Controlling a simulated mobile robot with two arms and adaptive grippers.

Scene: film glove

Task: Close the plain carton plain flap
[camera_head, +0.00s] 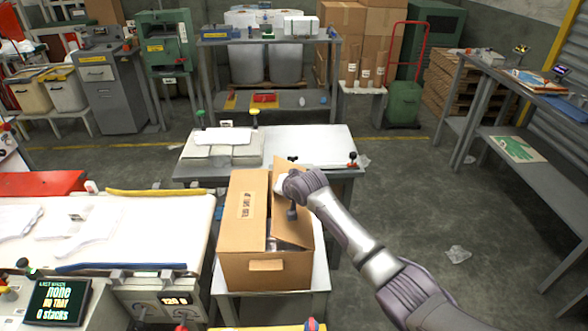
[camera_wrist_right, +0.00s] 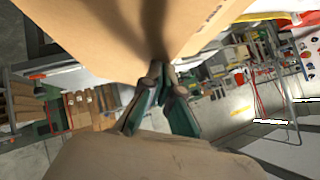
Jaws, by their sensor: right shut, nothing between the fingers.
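The plain carton (camera_head: 265,275) stands on a small white-topped stand in the head view. Its left flap (camera_head: 246,200) lies flat over the left half and carries a printed label. Its right flap (camera_head: 295,222) is tilted up, leaving a dark gap beside the left flap. My right gripper (camera_head: 291,200) is at the upper part of the right flap, with nothing held. In the right wrist view its green fingers (camera_wrist_right: 160,90) are together, just under a large cardboard panel (camera_wrist_right: 130,30). I cannot tell whether they touch it. My left gripper is not in view.
A long white-topped bench (camera_head: 150,240) stands left of the carton. A grey table (camera_head: 310,145) with papers and clamps stands behind it. A grey workbench (camera_head: 500,110) lines the right side. The floor (camera_head: 440,190) between is mostly clear, with some crumpled litter.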

